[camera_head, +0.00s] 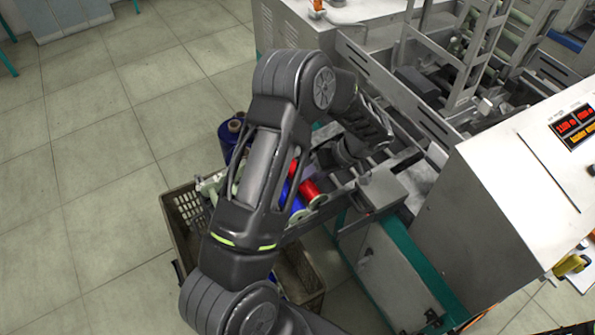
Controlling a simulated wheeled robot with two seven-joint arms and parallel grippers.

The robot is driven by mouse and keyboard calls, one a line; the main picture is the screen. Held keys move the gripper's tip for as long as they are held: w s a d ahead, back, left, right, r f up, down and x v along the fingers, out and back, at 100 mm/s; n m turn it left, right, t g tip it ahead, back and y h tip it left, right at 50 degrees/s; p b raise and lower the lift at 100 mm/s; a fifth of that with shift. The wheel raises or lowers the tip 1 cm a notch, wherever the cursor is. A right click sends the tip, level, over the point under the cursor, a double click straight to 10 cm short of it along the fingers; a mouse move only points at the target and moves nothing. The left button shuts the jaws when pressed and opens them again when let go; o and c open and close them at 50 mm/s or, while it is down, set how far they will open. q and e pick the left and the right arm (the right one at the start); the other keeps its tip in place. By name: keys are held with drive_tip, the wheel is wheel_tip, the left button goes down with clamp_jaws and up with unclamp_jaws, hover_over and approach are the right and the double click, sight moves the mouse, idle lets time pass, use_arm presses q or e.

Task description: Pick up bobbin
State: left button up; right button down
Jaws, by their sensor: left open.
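Several bobbins are bunched at the crate (184,222), partly hidden behind my left arm. A red bobbin (310,190) and a blue bobbin (285,194) show right of my forearm. A dark blue bobbin (231,128) stands at the back of the group, left of my arm. My left gripper (372,166) is open, over the machine's front to the right of the red bobbin and apart from it. Its fingertips are hard to make out against the grey metal, and I see no bobbin between them. My right gripper is out of view.
The grey winding machine (490,225) with red displays (575,122) fills the right side. Metal rails and frames (470,60) rise behind my gripper. A yellow object (570,265) lies at the right edge. The tiled floor (90,190) at left is clear.

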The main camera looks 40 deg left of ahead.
use_arm(q)
drive_tip(key=shift+s+a+f, duration=0.2)
drive_tip(key=shift+a+f, duration=0.1)
drive_tip(key=shift+f, duration=0.25)
drive_tip(key=shift+c, duration=0.4)
clamp_jaws()
